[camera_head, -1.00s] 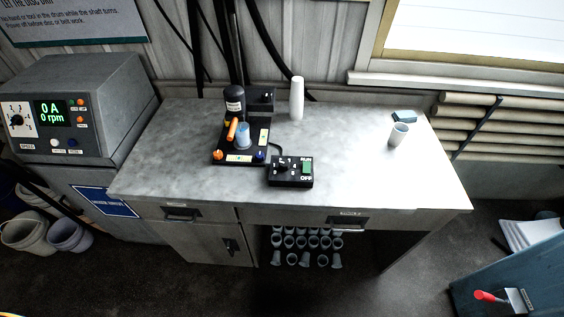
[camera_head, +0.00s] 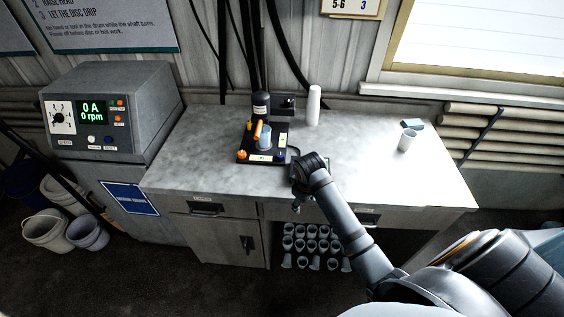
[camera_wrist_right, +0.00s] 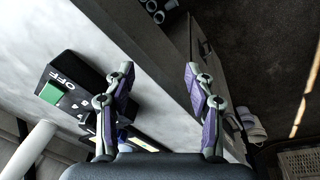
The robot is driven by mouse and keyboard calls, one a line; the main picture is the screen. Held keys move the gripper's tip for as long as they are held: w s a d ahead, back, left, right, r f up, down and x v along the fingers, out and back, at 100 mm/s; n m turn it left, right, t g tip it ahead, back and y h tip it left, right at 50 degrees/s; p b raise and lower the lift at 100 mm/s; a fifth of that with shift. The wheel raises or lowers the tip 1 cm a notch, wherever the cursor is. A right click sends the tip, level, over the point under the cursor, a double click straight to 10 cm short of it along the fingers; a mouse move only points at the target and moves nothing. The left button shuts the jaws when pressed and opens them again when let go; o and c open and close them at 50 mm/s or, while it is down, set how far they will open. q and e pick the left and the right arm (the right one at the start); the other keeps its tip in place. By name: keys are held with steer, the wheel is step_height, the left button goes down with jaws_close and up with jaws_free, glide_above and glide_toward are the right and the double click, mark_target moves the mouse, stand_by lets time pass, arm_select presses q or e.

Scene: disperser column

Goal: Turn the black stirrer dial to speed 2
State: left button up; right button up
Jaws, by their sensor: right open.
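The black control box with the stirrer dial shows in the right wrist view (camera_wrist_right: 75,72), with a green switch (camera_wrist_right: 50,93) and the word OFF on its face. The dial itself is not clear there; the gripper's finger covers that part of the box. In the head view my right arm hides most of the box. My right gripper (camera_wrist_right: 158,72) is open and empty, its fingers apart at the bench's front edge, beside the box. In the head view its hand covers the spot in front of the stirrer stand (camera_head: 262,142). My left gripper is not in view.
The stirrer stand holds a cup (camera_head: 265,139). A grey console (camera_head: 105,110) reading 0 rpm is at left. The bench's right side is mostly clear.

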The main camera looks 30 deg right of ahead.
steer(key=w+d+r+n+g+y, duration=0.1)
steer(key=w+d+r, duration=0.3)
steer(key=w+r, duration=0.25)
steer(key=w+d+r+n+g, duration=0.1)
steer(key=w+d+r, duration=0.3)
steer(key=w+r, duration=0.25)
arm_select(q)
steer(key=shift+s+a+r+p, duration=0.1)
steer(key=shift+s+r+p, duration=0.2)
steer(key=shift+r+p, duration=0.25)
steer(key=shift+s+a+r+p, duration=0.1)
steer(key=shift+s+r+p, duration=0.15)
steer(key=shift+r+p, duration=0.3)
arm_select(e)
steer(key=f, duration=0.7)
steer(key=w+f, duration=0.1)
steer(key=f, duration=0.2)
steer(key=shift+f, duration=0.15)
jaws_close()
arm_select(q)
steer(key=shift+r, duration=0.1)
arm_select(e)
steer(key=shift+m, duration=0.3)
